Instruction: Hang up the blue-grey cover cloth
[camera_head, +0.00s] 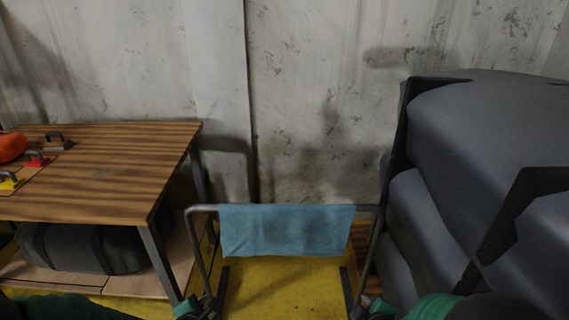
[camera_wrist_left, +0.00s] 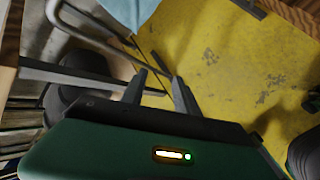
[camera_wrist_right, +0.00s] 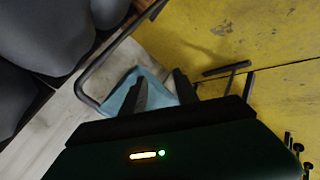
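The blue-grey cover cloth (camera_head: 287,232) hangs over the top bar of a grey tubular rack (camera_head: 369,207) in the head view, spread fairly flat across most of the bar. Its lower edge is free above the floor. Part of it shows at the top of the left wrist view (camera_wrist_left: 124,12) and behind the fingers in the right wrist view (camera_wrist_right: 155,82). My left gripper (camera_wrist_left: 158,82) is open, with fingers apart, low by the rack's left side. My right gripper (camera_wrist_right: 160,82) is open and empty of cloth, low by the rack's right side.
A striped wooden table (camera_head: 110,165) stands left, with a dark bag (camera_head: 85,248) on its lower shelf. Large grey inflatable boats (camera_head: 490,130) are stacked at the right, close to the rack. A concrete wall (camera_head: 310,100) is behind; yellow floor (camera_head: 285,290) is clear under the cloth.

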